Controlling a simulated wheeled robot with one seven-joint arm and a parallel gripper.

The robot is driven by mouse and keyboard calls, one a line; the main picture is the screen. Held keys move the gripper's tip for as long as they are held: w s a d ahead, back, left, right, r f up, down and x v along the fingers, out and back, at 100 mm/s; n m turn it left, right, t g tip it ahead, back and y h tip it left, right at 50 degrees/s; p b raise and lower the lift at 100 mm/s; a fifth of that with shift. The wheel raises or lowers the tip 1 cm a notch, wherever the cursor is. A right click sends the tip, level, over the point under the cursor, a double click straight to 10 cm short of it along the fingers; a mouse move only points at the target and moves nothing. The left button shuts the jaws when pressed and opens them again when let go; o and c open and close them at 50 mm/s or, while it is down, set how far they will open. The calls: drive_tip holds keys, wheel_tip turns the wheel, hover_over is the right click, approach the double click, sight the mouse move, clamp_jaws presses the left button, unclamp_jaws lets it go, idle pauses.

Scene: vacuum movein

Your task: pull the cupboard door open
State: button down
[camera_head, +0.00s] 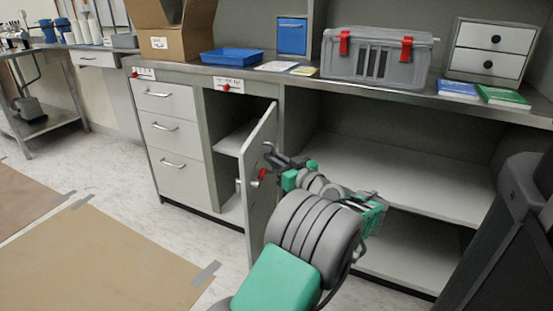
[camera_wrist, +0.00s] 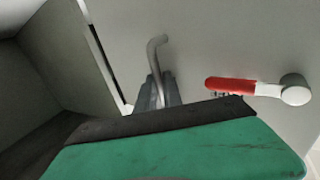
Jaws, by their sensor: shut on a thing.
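The cupboard door (camera_head: 262,170) is light grey and stands well open, swung out from the cupboard (camera_head: 236,137) with its inner shelf showing. Its bent metal handle (camera_wrist: 158,52) rises between my gripper's fingers in the wrist view. My gripper (camera_head: 272,157) is shut on this handle at the door's right-hand face in the head view. A lever with a red grip (camera_wrist: 230,85) sits on the door beside the handle, apart from my fingers. The fingertips are partly hidden behind the green and black part of my gripper in the wrist view.
A drawer unit (camera_head: 168,135) stands left of the cupboard. Open shelves (camera_head: 400,175) lie to the right behind my arm. A grey toolbox (camera_head: 376,55) and a blue tray (camera_head: 232,57) stand on the counter. Brown sheets (camera_head: 100,255) are taped to the floor in front.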

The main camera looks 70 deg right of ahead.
drive_tip(key=shift+d+r, duration=0.15)
drive_tip(key=shift+r, duration=0.15)
drive_tip(key=c, duration=1.5)
unclamp_jaws()
drive_tip(key=shift+s+d+f, duration=0.1)
drive_tip(key=shift+s, duration=0.05)
drive_tip(key=shift+c, duration=0.2)
drive_tip(key=shift+o, duration=0.2)
drive_tip(key=shift+a+f, duration=0.15)
drive_tip(key=shift+a, duration=0.05)
